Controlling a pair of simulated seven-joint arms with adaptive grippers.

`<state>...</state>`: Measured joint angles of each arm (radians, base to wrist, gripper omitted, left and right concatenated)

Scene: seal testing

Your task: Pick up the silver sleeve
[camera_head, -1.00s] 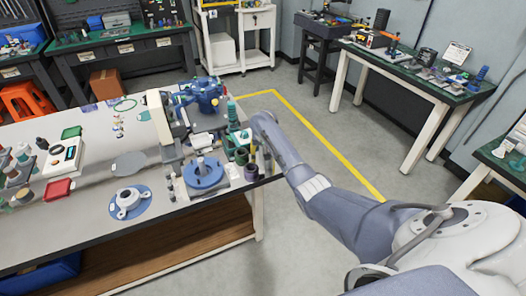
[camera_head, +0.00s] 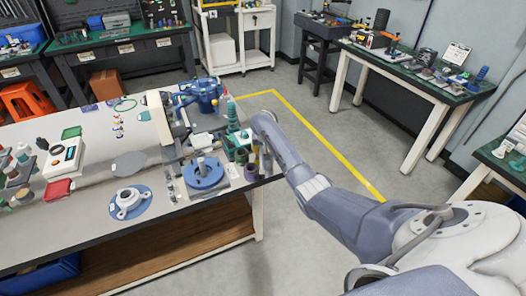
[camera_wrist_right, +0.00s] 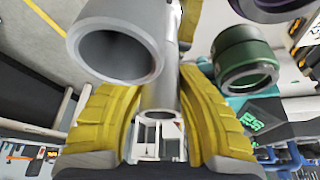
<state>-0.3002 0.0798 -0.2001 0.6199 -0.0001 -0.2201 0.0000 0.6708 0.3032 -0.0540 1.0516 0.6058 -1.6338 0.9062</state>
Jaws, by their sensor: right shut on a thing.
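My right gripper (camera_wrist_right: 158,98) has yellow ribbed fingers, closed around a narrow silver tube (camera_wrist_right: 160,92), which I take to be the silver sleeve. A wider silver tube (camera_wrist_right: 117,42) with an open end shows beside it at the upper left. I cannot tell whether the two tubes touch. In the head view, the right gripper is small at the right edge of the workbench, beside a green sleeve (camera_head: 242,155) and a purple sleeve (camera_head: 251,171). The silver sleeve is hard to make out there. The left gripper is out of view.
The green sleeve also shows close to the right finger in the wrist view (camera_wrist_right: 246,58). A blue round fixture with a post (camera_head: 203,174) and a white flanged part on a blue disc (camera_head: 129,203) stand on the workbench (camera_head: 80,228). The floor right of the bench is clear.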

